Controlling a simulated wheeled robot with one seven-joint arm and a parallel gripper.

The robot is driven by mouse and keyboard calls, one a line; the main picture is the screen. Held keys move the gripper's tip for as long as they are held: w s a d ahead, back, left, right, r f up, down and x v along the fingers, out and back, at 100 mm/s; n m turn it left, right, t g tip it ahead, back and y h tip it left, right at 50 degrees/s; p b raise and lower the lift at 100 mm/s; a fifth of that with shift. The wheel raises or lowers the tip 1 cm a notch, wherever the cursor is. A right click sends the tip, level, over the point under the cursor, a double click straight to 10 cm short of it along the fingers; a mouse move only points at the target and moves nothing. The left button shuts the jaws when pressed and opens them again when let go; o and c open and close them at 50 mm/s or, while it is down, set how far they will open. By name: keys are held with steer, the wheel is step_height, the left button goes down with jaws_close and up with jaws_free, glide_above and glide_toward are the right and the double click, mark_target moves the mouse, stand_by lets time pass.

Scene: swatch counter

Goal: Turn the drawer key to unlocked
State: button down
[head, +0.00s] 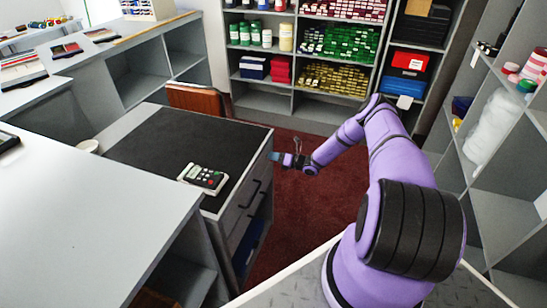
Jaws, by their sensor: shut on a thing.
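My gripper (279,157) is at the far end of the desk's drawer side, close to the top edge, with its fingers pointing left toward the drawer front. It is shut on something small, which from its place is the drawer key. The key itself is hidden by the fingers or too small to make out, so I cannot tell which way it is turned. The drawer (236,218) is grey with a dark bar handle (250,193) and looks closed. It is under the black-topped desk (150,140).
A calculator (203,177) lies near the desk's front right corner. A brown chair (196,98) stands behind the desk. Dark red carpet (310,210) is clear right of the drawers. A grey counter (80,220) is at left, shelves (510,180) at right.

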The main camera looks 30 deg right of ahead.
steer(key=shift+w+d+f+m, duration=0.1)
steer(key=shift+f+m, duration=0.1)
steer(key=shift+m, duration=2.1)
steer(key=shift+d+f+m, duration=0.1)
steer(key=shift+f+m, duration=0.1)
steer(key=shift+m, duration=2.1)
steer(key=c, duration=1.2)
jaws_free()
steer(key=v, duration=1)
steer(key=shift+s+d, duration=0.25)
steer(key=shift+s, duration=0.05)
